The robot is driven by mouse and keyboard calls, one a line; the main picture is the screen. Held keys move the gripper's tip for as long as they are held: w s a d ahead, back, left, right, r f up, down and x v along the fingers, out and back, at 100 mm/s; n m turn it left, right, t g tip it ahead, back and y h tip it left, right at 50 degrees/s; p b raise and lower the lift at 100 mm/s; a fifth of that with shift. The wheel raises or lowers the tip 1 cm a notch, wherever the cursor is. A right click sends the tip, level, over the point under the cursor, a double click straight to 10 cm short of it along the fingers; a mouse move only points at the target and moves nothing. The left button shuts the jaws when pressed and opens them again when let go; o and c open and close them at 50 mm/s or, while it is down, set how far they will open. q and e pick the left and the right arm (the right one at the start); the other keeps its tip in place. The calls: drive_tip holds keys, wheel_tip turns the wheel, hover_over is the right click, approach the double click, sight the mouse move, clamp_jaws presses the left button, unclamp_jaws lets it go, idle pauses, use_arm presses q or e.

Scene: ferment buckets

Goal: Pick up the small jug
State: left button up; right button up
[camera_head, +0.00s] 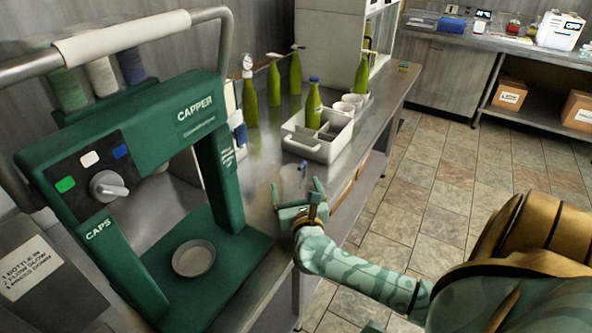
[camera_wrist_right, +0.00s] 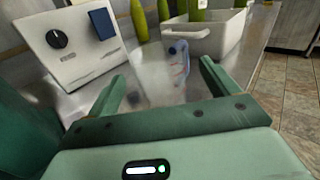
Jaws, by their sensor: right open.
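The small jug (camera_head: 291,174) looks clear and faint on the steel counter, in front of the white caddy. It also shows in the right wrist view (camera_wrist_right: 153,72), where its handle (camera_wrist_right: 181,62) has blue and reddish tints. Its outline is hard to make out. My right gripper (camera_head: 298,190) is open and empty at the counter's front edge, just on the near side of the jug. In the right wrist view, the jug lies ahead between the two green fingers (camera_wrist_right: 163,78), with the handle towards the right finger. I cannot tell whether they touch. My left gripper is out of view.
A green capper machine (camera_head: 238,190) stands left of my right gripper. Open tiled floor (camera_head: 440,190) lies to the right.

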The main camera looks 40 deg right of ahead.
sight(292, 170)
drive_tip(key=x, duration=0.4)
drive_tip(key=shift+w+d+r+b, duration=0.15)
drive_tip(key=shift+w+d+b, duration=0.1)
drive_tip(key=shift+b, duration=0.05)
drive_tip(key=c, duration=1.1)
drive_tip(key=shift+o, duration=0.2)
drive_tip(key=shift+r, duration=0.1)
